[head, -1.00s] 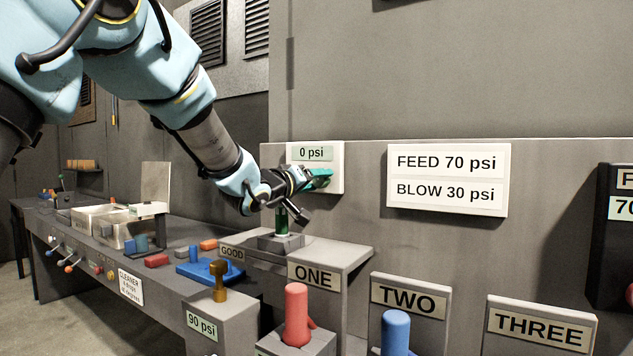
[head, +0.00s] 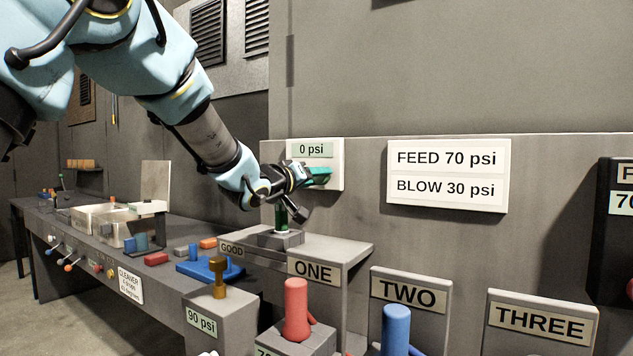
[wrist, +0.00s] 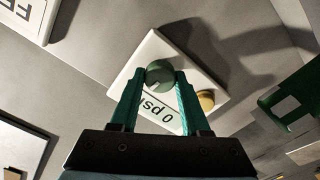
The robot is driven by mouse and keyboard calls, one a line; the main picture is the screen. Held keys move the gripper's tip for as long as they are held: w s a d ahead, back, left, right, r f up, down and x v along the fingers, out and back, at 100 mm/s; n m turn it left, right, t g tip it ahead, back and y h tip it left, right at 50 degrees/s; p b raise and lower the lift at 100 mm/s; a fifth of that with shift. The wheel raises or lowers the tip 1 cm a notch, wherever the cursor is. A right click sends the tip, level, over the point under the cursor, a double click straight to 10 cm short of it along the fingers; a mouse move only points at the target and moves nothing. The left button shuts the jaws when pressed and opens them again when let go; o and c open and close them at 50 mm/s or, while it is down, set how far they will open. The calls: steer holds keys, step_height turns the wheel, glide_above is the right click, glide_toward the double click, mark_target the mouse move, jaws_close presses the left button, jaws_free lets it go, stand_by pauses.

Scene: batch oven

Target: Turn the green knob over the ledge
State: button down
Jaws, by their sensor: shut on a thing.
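The green knob (wrist: 160,74) sits on a white panel (wrist: 193,58) with a "0 psi" readout, seen in the wrist view. In the head view the panel (head: 332,183) is on the wall above the ledge (head: 340,250), and my gripper covers the knob. My gripper (wrist: 161,77) has its green fingers on either side of the knob, shut on it. It also shows in the head view (head: 318,176), in front of the panel. A brass-coloured round part (wrist: 206,101) sits beside the knob on the panel.
A red peg (head: 297,310) and a blue peg (head: 395,330) stand in front. A sign (head: 448,175) reads "FEED 70 psi, BLOW 30 psi". The wall between is clear.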

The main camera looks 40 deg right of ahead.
steer(key=m+b, duration=0.3)
steer(key=shift+f, duration=0.2)
steer(key=m+b, duration=0.3)
steer(key=m, duration=0.1)
steer(key=shift+m+b, duration=0.4)
steer(key=m+b, duration=0.3)
steer(key=m, duration=0.1)
steer(key=shift+s, duration=0.1)
steer(key=shift+r+m+b, duration=0.1)
steer(key=shift+m+b, duration=0.85)
steer(key=shift+m, duration=1.15)
steer(key=shift+c, duration=1.9)
jaws_free()
